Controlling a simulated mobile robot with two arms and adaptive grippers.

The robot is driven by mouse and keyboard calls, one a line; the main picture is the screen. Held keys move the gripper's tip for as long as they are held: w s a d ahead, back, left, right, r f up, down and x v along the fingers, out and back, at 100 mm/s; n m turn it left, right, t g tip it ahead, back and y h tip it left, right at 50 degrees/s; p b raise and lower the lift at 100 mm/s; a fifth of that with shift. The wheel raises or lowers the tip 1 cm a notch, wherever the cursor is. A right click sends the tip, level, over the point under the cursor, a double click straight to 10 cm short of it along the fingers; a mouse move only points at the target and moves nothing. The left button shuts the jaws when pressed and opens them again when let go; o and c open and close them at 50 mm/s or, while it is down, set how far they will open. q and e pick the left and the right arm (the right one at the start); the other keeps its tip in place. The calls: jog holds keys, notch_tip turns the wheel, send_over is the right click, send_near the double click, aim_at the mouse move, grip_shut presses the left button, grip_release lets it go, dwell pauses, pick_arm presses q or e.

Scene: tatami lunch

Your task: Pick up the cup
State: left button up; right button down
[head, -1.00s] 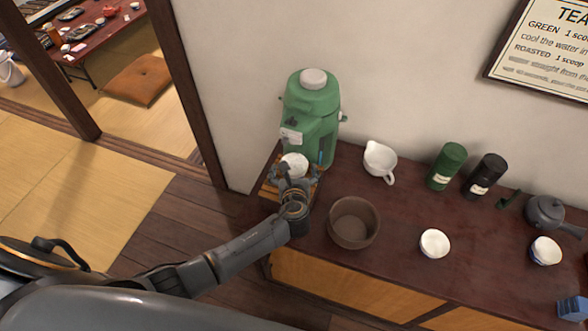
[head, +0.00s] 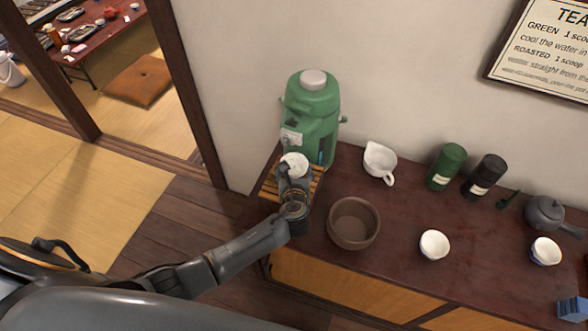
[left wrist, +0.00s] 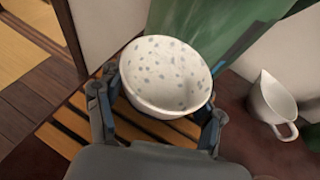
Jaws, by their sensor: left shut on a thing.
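A white cup (head: 294,162) is at the front of the green dispenser (head: 312,115), over a slatted wooden stand (head: 317,180). In the left wrist view the cup (left wrist: 168,72) is open side up, with grey-blue specks inside. My left gripper (head: 293,172) is shut on the cup, with one finger on each side of it in the left wrist view (left wrist: 162,108). I cannot tell whether the cup's base touches the slats. My right gripper is not in view.
A brown bowl (head: 353,222) stands close to the right of my left gripper. A white spouted pitcher (head: 380,160), two more white cups (head: 434,244) (head: 545,251), a green canister (head: 446,165), a black canister (head: 485,176) and a grey teapot (head: 546,212) stand along the counter.

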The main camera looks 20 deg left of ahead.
pick_arm(q)
jog(key=shift+r, duration=0.65)
jog(key=s+d+r, duration=0.4)
jog(key=s+r, duration=0.7)
jog(key=s, duration=0.2)
jog(key=shift+d+r, duration=0.15)
jog(key=shift+s, duration=0.15)
dwell(2.2)
